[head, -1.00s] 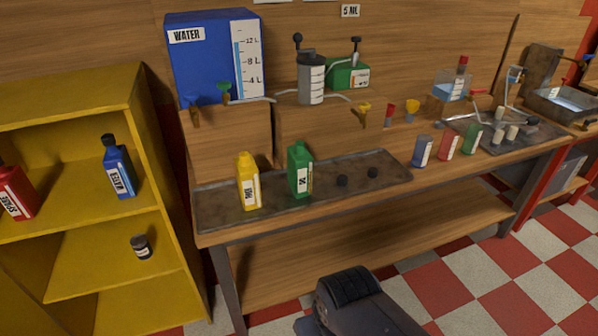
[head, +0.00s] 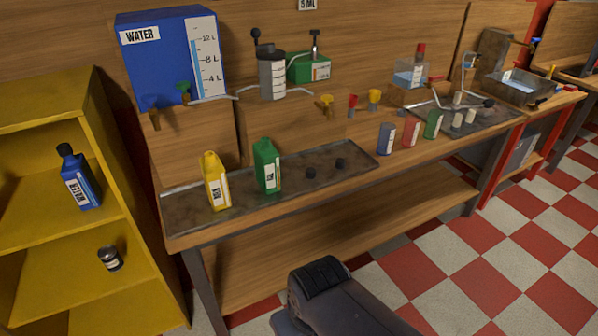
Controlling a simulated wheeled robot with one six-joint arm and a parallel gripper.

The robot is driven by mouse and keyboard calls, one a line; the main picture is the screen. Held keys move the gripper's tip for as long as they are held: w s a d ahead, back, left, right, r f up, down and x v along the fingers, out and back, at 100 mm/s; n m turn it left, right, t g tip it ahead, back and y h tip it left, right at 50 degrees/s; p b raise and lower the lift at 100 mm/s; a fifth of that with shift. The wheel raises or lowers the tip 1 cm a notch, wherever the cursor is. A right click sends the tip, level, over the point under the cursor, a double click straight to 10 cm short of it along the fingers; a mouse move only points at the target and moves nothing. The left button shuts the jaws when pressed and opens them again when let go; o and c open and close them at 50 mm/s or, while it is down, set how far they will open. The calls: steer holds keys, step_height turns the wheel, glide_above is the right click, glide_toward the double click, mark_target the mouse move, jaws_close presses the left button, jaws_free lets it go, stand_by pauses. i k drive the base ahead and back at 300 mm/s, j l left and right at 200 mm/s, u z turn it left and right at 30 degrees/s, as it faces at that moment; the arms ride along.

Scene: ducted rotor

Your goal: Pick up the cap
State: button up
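Two small black caps lie apart on the dark metal tray (head: 205,222) on the workbench. One cap (head: 311,174) is nearer to the green bottle (head: 267,168). The other cap (head: 340,164) lies a little to its right and farther back. The yellow bottle (head: 217,184) and the green bottle stand upright on the tray, with no black cap seen on either. A dark part of my arm shows at the bottom middle, in front of the bench. My gripper's fingers are not in view.
A yellow shelf (head: 50,235) on the left holds a blue bottle (head: 79,178) and a small dark jar (head: 110,258). A blue water tank (head: 160,60) stands behind the tray. Small coloured containers stand right of it. Checkered floor (head: 440,270) is clear at right.

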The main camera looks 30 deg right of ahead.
mark_target(310, 173)
steer(key=i+l+u, duration=0.1)
steer(key=l, duration=0.25)
steer(key=i+l+u, duration=0.1)
steer(key=i+l, duration=0.2)
steer(key=i+l+u, duration=0.1)
steer(key=l, duration=0.3)
steer(key=i+l+u, duration=0.15)
steer(key=i+l, duration=0.15)
steer(key=i+l+u, duration=0.1)
steer(key=l, duration=0.4)
